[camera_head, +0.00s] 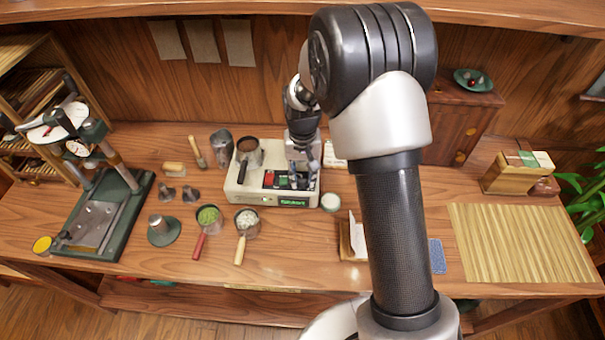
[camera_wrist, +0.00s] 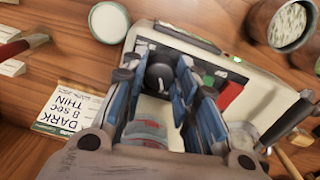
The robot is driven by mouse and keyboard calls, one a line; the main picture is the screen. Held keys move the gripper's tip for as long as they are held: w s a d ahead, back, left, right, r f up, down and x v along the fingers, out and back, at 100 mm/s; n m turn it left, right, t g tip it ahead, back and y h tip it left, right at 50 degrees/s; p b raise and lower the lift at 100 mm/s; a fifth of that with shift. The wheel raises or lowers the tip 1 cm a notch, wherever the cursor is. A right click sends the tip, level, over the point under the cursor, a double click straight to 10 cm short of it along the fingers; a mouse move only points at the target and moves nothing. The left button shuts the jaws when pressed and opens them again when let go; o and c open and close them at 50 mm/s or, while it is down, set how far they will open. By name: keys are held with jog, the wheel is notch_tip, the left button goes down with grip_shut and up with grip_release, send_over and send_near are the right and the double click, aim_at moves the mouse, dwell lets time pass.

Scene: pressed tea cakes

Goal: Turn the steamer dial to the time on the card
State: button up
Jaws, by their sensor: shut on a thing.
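The cream steamer (camera_head: 235,188) stands mid-bench, with red and green buttons and a small green-lettered display (camera_head: 293,202) on its front edge. My gripper (camera_head: 302,173) reaches down over the right part of its top. In the wrist view, the blue-padded fingers of my gripper (camera_wrist: 162,72) are closed about the round black dial (camera_wrist: 160,76), one on each side. The dial's pointer and marks cannot be made out.
Pans of green (camera_head: 208,216) and pale (camera_head: 247,218) leaves lie in front. A white-topped round container (camera_head: 330,202) is close at right. A press (camera_head: 98,215) stands left; a bamboo mat (camera_head: 520,243) lies right.

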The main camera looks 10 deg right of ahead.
aim_at(303, 178)
jog(key=o, duration=1.1)
jog(key=shift+r, duration=0.1)
jog(key=shift+r, duration=3.95)
